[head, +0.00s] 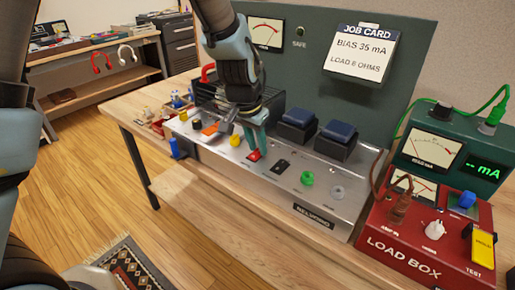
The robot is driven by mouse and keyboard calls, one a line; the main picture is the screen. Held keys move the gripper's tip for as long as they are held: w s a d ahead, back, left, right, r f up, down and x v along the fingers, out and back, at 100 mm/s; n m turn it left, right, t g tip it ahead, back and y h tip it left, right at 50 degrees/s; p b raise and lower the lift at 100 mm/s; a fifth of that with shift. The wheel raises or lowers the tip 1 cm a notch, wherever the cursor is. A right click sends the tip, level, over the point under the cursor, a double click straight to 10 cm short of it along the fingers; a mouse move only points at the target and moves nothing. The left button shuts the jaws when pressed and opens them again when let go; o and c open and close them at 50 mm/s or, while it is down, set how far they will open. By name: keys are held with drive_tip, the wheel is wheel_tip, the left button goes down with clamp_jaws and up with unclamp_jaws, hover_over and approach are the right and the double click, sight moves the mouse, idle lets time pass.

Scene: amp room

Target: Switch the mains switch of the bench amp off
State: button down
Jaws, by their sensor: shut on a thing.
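The bench amp (245,172) is a silver chassis on the wooden bench, with a row of knobs and switches along its sloping top. A red switch (254,156) sits in a small plate near the middle of that row. My gripper (257,143) reaches down from above with its teal fingers shut at this red switch. The fingers cover part of it, so its exact position is hidden. A black switch (281,166) lies just right of it. I cannot read a mains label on either.
A red load box (415,240) with a green meter unit (445,150) behind it stands at the right. Two dark blue-topped blocks (335,140) rise behind the controls. A dark green panel with a job card (362,53) stands behind. The bench's front strip is clear.

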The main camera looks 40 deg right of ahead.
drive_tip(key=c, duration=0.6)
unclamp_jaws()
drive_tip(key=shift+c, duration=0.2)
drive_tip(key=b+v, duration=0.1)
drive_tip(key=v, duration=0.9)
drive_tip(key=shift+r, duration=0.4)
drive_tip(key=shift+a, duration=0.15)
